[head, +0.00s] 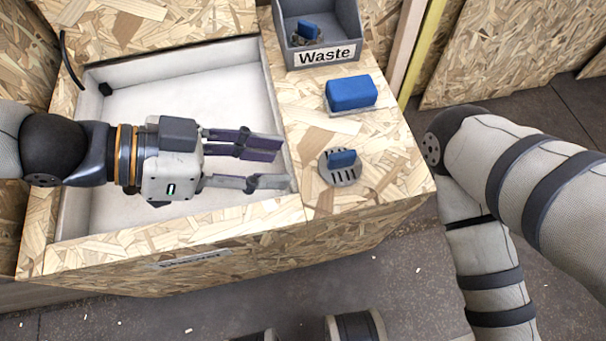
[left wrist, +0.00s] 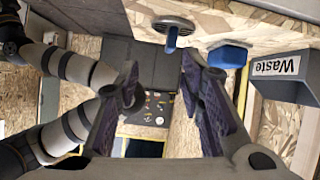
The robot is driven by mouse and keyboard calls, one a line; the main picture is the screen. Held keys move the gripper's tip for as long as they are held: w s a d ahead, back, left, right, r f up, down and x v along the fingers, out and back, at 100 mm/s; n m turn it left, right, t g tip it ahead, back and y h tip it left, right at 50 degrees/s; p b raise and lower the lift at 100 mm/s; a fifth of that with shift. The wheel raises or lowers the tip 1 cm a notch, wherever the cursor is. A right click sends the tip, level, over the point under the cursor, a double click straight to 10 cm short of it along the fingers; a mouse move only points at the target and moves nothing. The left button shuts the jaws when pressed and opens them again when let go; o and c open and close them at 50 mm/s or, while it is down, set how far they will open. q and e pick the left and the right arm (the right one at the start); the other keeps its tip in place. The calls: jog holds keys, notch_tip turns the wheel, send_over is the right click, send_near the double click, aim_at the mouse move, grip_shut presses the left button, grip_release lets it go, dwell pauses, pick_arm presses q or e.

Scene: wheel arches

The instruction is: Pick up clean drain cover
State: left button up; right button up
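The drain cover (head: 345,177), a grey round slotted disc with a blue upright handle (head: 342,158), lies flat on the wooden counter right of the sink. It also shows at the top of the left wrist view (left wrist: 174,20), with its handle toward me. My left gripper (head: 285,165) is over the sink's right side, pointing right, with its fingers apart and nothing between them. The fingertips are just left of the drain cover and apart from it. They also show open in the left wrist view (left wrist: 160,66). My right arm is in the head view, but its gripper is out of sight.
A blue block-shaped thing with a pale base (head: 350,93) stands behind the drain cover. A grey bin labelled "Waste" (head: 325,57) stands at the back and holds another blue-handled piece (head: 307,32). The white sink (head: 240,75) lies under my left gripper. The counter's right edge is close to the cover.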

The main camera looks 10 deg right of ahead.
pick_arm(q)
jog(key=w+m, duration=0.2)
jog(key=b, duration=0.4)
send_near(337, 155)
jog(key=x, duration=0.3)
jog(key=shift+a+f, duration=0.1)
jog(key=shift+f, duration=0.3)
pick_arm(e)
notch_tip(337, 155, down, 4)
jog(key=s, duration=0.2)
pick_arm(q)
jog(key=shift+w+d+r+p, duration=0.1)
jog(key=shift+d+r+p, duration=0.3)
jog(key=shift+p, duration=0.75)
jog(key=shift+d+f+p, duration=0.35)
jog(key=shift+d+p, duration=0.15)
jog(key=shift+p, duration=0.05)
jog(key=p+x, duration=0.2)
jog(key=x, duration=0.2)
jog(key=shift+d+f, duration=0.1)
jog(key=shift+d, duration=0.05)
jog(key=shift+d+f, duration=0.2)
jog(key=shift+f, duration=0.05)
grip_shut()
pick_arm(e)
jog(key=v, duration=0.4)
jog(key=shift+s+a+r, duration=0.25)
jog(key=shift+s+r, duration=0.05)
jog(key=shift+r, duration=0.05)
